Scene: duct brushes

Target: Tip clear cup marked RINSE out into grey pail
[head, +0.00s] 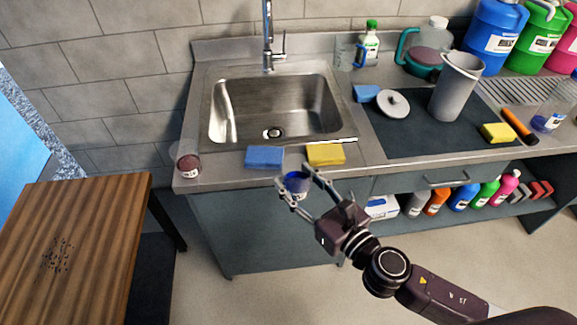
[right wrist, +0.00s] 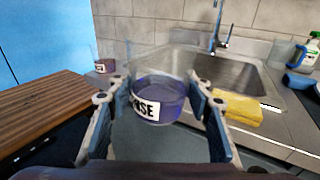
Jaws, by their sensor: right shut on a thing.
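The clear cup marked RINSE (right wrist: 158,103) holds blue-purple liquid and looks about upright. In the head view the cup (head: 295,184) is in front of the counter's front edge, below the blue sponge. My right gripper (head: 296,188) is shut on it; the fingers (right wrist: 158,98) sit on either side of the cup in the right wrist view. The grey pail (head: 455,90), a tall grey vessel, stands upright on the dark mat right of the sink, well to the right of the cup. Its inside bottom is hidden. My left gripper is not in view.
A cup with brown-red contents (head: 187,164) stands at the counter's left corner. Blue (head: 264,157) and yellow (head: 326,154) sponges lie before the sink (head: 275,105). A white round lid (head: 393,104) lies left of the pail. A wooden table (head: 75,250) stands at left.

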